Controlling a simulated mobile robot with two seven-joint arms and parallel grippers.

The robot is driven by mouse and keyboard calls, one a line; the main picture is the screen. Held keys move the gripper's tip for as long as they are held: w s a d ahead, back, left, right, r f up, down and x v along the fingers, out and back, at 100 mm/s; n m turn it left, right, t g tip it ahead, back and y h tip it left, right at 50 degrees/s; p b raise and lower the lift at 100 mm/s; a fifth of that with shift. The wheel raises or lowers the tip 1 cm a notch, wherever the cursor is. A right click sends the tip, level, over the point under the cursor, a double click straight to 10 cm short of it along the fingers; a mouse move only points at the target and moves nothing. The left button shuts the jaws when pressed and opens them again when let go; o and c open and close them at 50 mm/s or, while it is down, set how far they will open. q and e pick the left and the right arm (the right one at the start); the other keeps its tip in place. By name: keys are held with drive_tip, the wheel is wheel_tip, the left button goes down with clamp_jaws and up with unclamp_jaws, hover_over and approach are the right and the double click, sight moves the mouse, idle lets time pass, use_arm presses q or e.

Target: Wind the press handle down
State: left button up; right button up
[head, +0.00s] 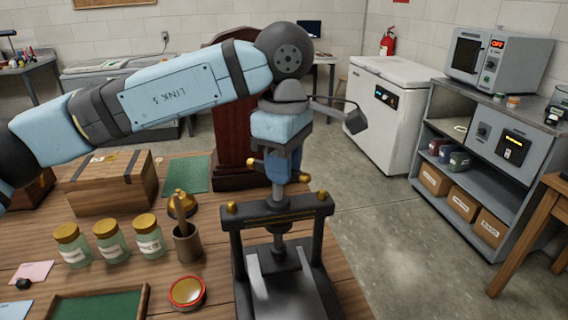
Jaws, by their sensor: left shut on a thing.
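The press (236,245) stands on the wooden table, with a dark frame, a top crossbar with gold knobs and a central screw going down to the bed. The press handle (253,163) is at the top of the screw, and gold ends show on either side of my gripper. My left gripper (279,182) points down over the screw and is shut on the press handle, hiding its middle. My right gripper is not in view.
Glass jars (111,241) with gold lids, a brown cup (187,243), a brass bell (182,204), a red-rimmed round tin (187,292) and a wooden box (112,185) stand left of the press. Open floor (400,250) lies to the right.

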use_arm(q)
drive_tip(key=o, duration=0.9)
wheel_tip(320, 180, up, 14)
drive_tip(key=shift+f+p, duration=0.1)
drive_tip(key=shift+p, duration=0.8)
drive_tip(key=shift+s, duration=0.1)
